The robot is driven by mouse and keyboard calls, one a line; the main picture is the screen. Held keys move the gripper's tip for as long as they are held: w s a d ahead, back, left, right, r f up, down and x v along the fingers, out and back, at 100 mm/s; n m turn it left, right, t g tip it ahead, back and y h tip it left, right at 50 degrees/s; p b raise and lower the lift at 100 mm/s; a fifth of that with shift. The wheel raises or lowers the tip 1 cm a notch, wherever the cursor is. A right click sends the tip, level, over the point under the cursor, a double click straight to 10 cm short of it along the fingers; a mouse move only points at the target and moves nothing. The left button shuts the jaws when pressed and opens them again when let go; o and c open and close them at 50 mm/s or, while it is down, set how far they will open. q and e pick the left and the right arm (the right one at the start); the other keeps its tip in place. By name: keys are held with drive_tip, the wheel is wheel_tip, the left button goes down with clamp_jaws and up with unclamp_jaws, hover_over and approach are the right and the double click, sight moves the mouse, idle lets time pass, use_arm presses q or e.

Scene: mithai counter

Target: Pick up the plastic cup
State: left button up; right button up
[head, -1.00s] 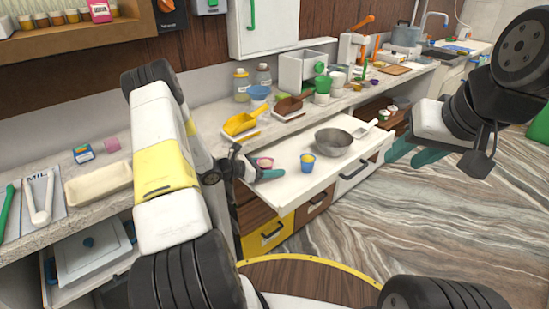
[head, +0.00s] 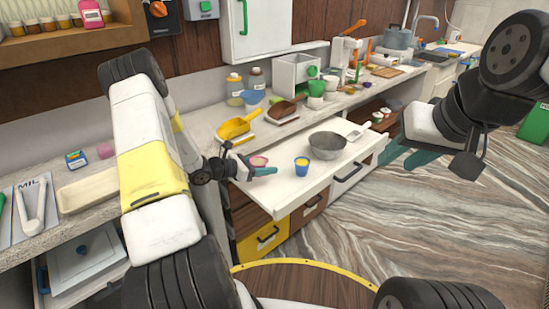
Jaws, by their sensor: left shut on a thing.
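A small pink cup (head: 259,161) sits at the left end of the white pull-out surface (head: 268,196). My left gripper (head: 262,171) is at this cup with its teal fingers, shut on it; the near finger hides the cup's lower part. I cannot tell from the picture which cup is the plastic one. My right gripper (head: 408,156) hangs in the air at the right, its teal fingers apart and empty.
A metal bowl (head: 327,146) and a white scoop (head: 352,130) are farther right on the pull-out surface. The marbled floor (head: 370,230) at the right is clear.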

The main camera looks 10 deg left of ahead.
use_arm(q)
drive_tip(key=s+r, duration=0.1)
drive_tip(key=s, duration=1.3)
drive_tip(key=shift+s+r, duration=0.15)
drive_tip(key=shift+r, duration=0.05)
